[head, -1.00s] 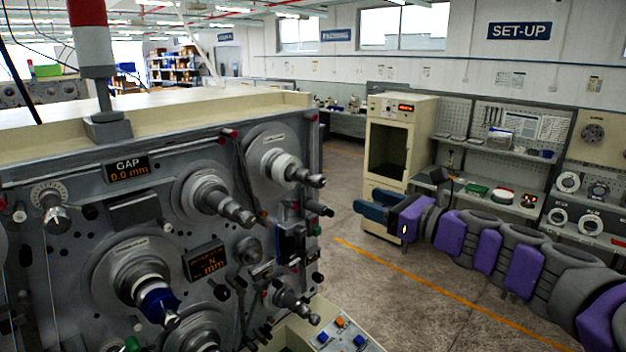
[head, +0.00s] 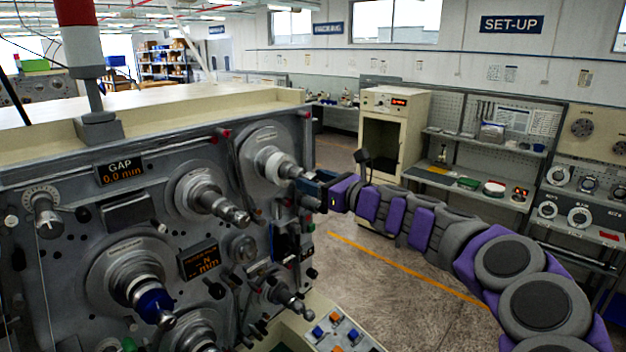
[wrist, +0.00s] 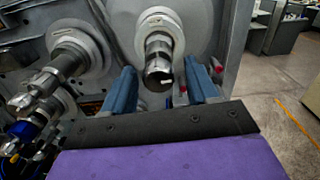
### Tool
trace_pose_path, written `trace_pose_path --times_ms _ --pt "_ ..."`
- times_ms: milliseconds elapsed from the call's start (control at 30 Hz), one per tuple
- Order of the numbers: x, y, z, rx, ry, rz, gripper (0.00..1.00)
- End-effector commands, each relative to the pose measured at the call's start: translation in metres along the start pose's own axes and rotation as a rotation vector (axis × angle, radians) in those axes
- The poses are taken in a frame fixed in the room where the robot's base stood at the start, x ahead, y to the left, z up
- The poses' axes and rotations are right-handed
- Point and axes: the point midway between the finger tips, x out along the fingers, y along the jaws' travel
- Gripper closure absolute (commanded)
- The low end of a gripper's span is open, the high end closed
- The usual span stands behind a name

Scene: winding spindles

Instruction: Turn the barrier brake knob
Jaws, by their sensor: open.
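The winding machine's grey front panel (head: 140,215) carries several spindles and knobs. My gripper (head: 312,186) is at the panel's upper right, by the end of the upper right spindle (head: 272,164). In the wrist view my gripper (wrist: 162,90) is open, with its two blue fingers apart. The dark tip of that spindle (wrist: 158,65) shows between and beyond the fingers. I cannot tell whether they touch it. Which knob is the barrier brake knob is not readable. A red-tipped part (wrist: 217,66) shows beside the right finger.
Another spindle (head: 212,200) sticks out left of my gripper, also seen in the wrist view (wrist: 60,70). A control box with coloured buttons (head: 335,332) stands low in front. A cream cabinet (head: 398,110) and a shelf bench (head: 480,190) stand behind. The floor (head: 390,265) at right is clear.

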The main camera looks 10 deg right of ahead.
Motion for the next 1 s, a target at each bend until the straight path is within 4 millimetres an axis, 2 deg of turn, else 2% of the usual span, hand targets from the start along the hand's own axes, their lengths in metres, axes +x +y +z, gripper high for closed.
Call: trace_pose_path --times_ms 133,433,1000 --pt "0.0078 0.0003 -0.0004 0.0 0.001 0.0 0.41" --pt "0.0087 0.0003 -0.0003 0.0 0.0 0.0 0.42" --pt "0.0089 -0.0002 -0.0003 0.001 0.0 -0.001 0.97"
